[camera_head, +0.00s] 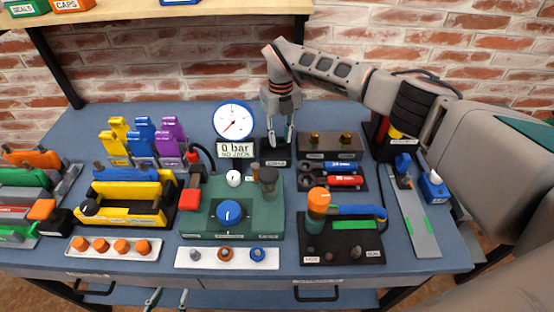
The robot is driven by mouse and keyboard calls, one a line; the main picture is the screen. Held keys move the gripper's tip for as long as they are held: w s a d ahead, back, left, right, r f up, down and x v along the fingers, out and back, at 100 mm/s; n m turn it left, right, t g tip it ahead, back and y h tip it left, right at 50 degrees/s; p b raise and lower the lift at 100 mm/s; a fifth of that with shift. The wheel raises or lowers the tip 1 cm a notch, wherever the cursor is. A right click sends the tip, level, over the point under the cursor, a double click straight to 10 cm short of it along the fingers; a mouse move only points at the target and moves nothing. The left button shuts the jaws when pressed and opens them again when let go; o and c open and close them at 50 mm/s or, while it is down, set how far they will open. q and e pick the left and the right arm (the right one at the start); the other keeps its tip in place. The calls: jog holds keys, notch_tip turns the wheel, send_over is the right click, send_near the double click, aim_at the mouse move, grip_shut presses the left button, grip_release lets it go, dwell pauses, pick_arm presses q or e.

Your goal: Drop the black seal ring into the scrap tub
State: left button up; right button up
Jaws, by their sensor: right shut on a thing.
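My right gripper (287,140) reaches in from the right and points down over the scrap tub (262,154), a small black box with a label on its front. Its fingertips are at or just above the tub's opening. It is shut on a small dark thing, most likely the black seal ring, which is mostly hidden by the fingers and the dark tub. My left gripper (167,298) shows only as two fingertips at the bottom edge, below the bench front. They stand apart with nothing visible between them.
A round gauge (234,120) stands left of the tub. A green fixture with a blue knob (229,213) is in front. A white strip (183,263) holds several small parts at the front edge. A tool tray (353,182) lies right of the tub. Yellow clamps (119,207) stand left.

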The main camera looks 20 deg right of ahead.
aim_at(280, 154)
jog(key=o, duration=0.8)
notch_tip(280, 154, up, 12)
dwell(0.3)
jog(key=shift+f, duration=0.1)
dwell(0.4)
